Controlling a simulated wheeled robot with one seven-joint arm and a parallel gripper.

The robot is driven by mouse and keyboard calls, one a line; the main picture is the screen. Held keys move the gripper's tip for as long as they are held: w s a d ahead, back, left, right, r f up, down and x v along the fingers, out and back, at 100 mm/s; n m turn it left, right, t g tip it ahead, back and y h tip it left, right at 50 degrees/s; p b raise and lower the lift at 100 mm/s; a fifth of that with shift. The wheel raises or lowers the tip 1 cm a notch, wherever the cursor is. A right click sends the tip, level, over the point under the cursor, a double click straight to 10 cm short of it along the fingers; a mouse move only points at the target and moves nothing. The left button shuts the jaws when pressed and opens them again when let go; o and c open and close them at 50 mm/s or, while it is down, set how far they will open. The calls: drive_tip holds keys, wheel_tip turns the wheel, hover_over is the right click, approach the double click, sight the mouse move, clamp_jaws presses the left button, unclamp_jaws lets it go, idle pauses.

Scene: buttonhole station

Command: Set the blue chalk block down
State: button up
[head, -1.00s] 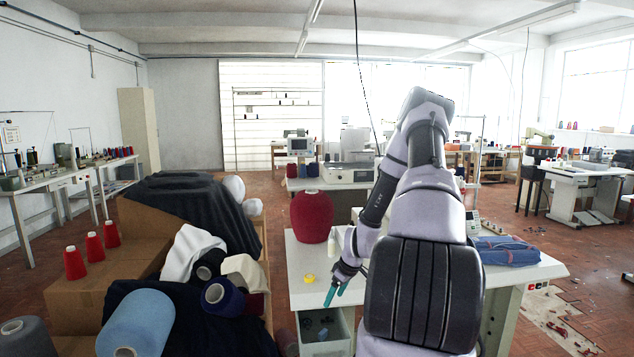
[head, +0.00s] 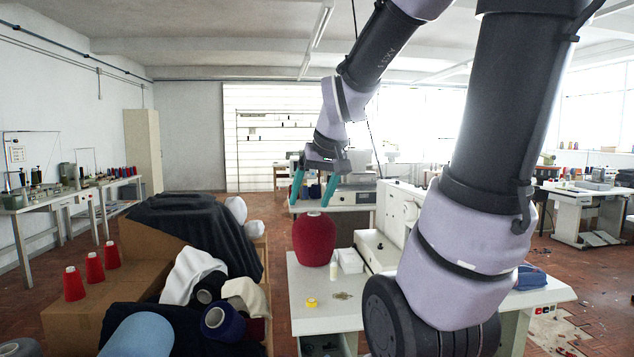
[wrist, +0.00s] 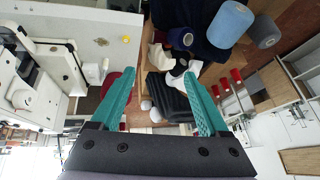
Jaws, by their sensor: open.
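I cannot make out a blue chalk block in any view. My gripper (head: 309,204) is open, with nothing between its teal fingers. It is raised high, and in the head view it appears above the big dark red yarn cone (head: 314,242). The wrist view also shows the open gripper (wrist: 160,74) with an empty gap. The white worktable (head: 325,318) carries a small yellow piece (head: 311,302) and a small metallic piece (head: 342,295). A drawer (head: 322,344) under its front left shows only in part, so its contents are unclear.
A white bottle (head: 333,271) and white tray (head: 350,261) stand near the red cone. Folded blue cloth (head: 530,277) lies at the table's right. Boxes with dark cloth (head: 195,225), red cones (head: 95,267) and a light-blue roll (head: 138,337) crowd the left.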

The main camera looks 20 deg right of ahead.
drive_tip(key=s+a+r+m, duration=0.1)
drive_tip(key=s+r, duration=0.1)
drive_tip(key=s, duration=0.2)
drive_tip(key=s+a+r+m+y, duration=0.1)
drive_tip(key=s+r, duration=0.1)
drive_tip(key=s, duration=0.3)
drive_tip(key=shift+s+a+r+t, duration=0.3)
drive_tip(key=shift+a+t, duration=0.05)
drive_tip(key=shift+t, duration=0.05)
